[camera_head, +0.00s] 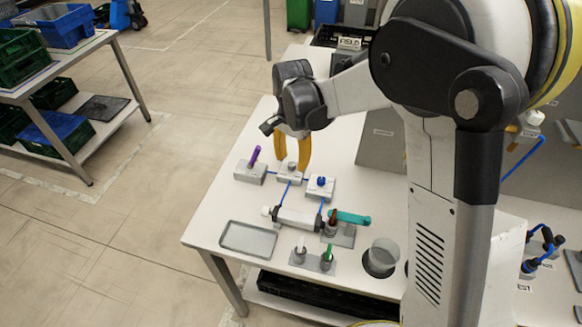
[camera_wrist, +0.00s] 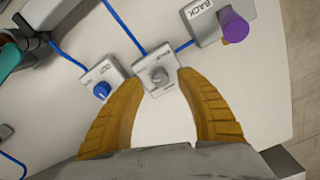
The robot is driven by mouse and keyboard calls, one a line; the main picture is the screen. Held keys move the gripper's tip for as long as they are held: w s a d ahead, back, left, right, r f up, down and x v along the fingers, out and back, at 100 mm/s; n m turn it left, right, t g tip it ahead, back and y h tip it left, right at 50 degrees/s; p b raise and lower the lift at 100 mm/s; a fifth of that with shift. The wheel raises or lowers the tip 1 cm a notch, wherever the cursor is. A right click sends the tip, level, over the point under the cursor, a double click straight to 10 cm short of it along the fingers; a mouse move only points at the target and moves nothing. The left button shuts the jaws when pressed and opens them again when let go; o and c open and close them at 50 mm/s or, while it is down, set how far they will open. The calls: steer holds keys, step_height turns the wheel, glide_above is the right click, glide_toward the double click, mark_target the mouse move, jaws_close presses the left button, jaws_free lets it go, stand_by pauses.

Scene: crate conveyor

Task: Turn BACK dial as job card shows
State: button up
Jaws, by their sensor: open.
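My gripper (camera_head: 292,163) is open, its two yellow fingers pointing down over the middle grey block at the back of the white table. In the wrist view my gripper (camera_wrist: 152,85) has its fingertips apart, either side of a round grey dial (camera_wrist: 158,78) on that block. I cannot tell whether the fingers touch the dial. The print around the dial is too small to read surely. A block with a purple handle (camera_wrist: 232,26) carries a label reading BACK (camera_wrist: 200,9). A third block has a blue knob (camera_wrist: 101,91). I cannot make out a job card.
Blue lines join the blocks to a grey and white cylinder (camera_head: 299,220). A grey tray (camera_head: 226,239), a teal-handled tool (camera_head: 350,217), a stand with small upright pieces (camera_head: 313,262) and a clear cup (camera_head: 382,257) are nearer. A rack with crates (camera_head: 67,26) stands left across open floor.

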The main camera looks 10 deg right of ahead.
steer(key=shift+f, duration=0.9)
jaws_close()
steer(key=shift+n, duration=0.4)
steer(key=n, duration=0.5)
steer(key=shift+r+p, duration=0.1)
steer(key=shift+p, duration=0.2)
steer(key=n, duration=0.5)
steer(key=shift+n, duration=0.4)
